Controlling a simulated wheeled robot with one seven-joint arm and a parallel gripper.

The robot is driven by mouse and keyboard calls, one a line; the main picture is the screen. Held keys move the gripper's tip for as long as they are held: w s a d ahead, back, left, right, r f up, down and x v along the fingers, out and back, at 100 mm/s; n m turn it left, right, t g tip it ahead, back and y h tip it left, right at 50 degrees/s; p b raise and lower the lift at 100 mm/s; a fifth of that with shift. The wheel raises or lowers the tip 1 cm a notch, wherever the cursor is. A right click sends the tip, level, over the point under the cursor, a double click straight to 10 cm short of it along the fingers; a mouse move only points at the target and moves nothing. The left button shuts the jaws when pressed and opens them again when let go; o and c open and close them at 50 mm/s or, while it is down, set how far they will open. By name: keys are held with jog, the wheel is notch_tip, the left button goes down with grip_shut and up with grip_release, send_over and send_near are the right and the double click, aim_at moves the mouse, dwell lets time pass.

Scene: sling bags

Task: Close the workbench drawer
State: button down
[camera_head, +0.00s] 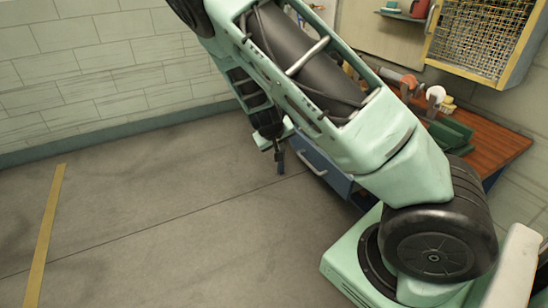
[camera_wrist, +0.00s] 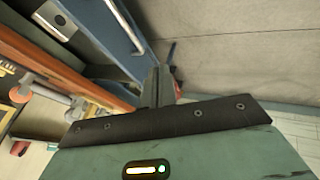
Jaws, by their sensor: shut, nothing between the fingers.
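The workbench drawer (camera_head: 334,180) has a blue front with a silver bar handle (camera_head: 312,163). In the head view my arm hides most of the drawer and its join with the bench, so I cannot tell how far it stands out. My gripper (camera_head: 279,164) points down, shut and empty, just left of the drawer front. In the wrist view the dark fingers (camera_wrist: 158,88) are together, beside the blue drawer front (camera_wrist: 98,38) and its handle (camera_wrist: 127,25). I cannot tell whether they touch it.
The wooden workbench top (camera_head: 492,141) holds a green vise (camera_head: 449,134) and other tools. A yellow mesh cabinet (camera_head: 483,38) hangs above it. The grey floor (camera_head: 150,210) to the left is clear, with a yellow line (camera_head: 46,232) on it.

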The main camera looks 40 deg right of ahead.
jog(key=w+d+f+p, duration=0.1)
jog(key=d+f, duration=0.8)
jog(key=shift+w+p, duration=0.25)
jog(key=shift+p, duration=0.05)
